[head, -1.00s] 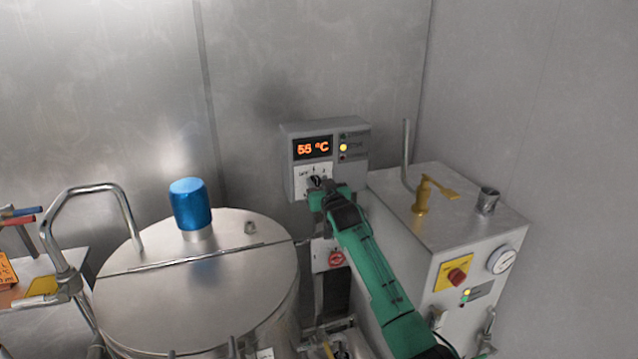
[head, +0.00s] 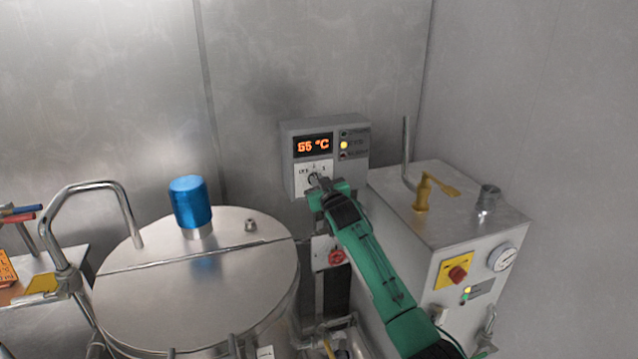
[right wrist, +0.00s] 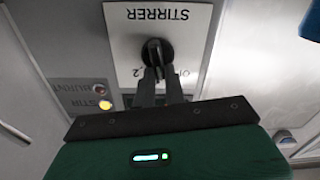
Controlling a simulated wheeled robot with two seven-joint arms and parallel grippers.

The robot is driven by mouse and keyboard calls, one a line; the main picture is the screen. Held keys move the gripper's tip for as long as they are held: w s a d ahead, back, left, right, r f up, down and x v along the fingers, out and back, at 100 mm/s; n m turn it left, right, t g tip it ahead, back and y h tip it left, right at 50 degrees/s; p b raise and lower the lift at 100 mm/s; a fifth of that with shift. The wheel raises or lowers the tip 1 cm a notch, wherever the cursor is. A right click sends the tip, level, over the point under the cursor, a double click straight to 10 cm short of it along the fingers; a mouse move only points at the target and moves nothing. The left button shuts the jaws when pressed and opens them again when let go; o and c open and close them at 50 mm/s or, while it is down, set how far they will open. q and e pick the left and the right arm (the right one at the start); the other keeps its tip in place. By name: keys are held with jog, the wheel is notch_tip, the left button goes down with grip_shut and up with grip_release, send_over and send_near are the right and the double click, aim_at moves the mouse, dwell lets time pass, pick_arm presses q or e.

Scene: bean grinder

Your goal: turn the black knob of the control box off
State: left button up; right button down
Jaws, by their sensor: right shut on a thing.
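The grey control box (head: 356,176) hangs on the back wall, with an orange display reading about 55 °C and a lit yellow lamp. Its black knob (right wrist: 157,48) sits on a white plate marked STIRRER in the right wrist view. In the head view the knob (head: 313,178) is small and partly hidden by my gripper. My green right gripper (head: 318,187) is at the box's lower front; its two dark fingers (right wrist: 160,78) are shut on the knob. The knob's exact setting is hard to read. My left gripper is not in view.
A steel vessel (head: 190,295) with a blue cap (head: 190,203) stands left of my right arm. A grey cabinet (head: 455,225) with a yellow lever (head: 430,190), red switch and gauge stands to the right. A red knob (head: 336,257) is below the control box.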

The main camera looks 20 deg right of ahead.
jog(key=shift+a+f+n+b, duration=0.15)
jog(key=shift+a+n+b, duration=0.1)
jog(key=shift+n, duration=1.45)
jog(key=shift+a+f+n+b, duration=0.1)
jog(key=shift+a+n, duration=0.1)
jog(key=shift+n, duration=1.5)
jog(key=c, duration=1.5)
grip_release()
jog(key=shift+o, duration=0.2)
jog(key=shift+s, duration=0.15)
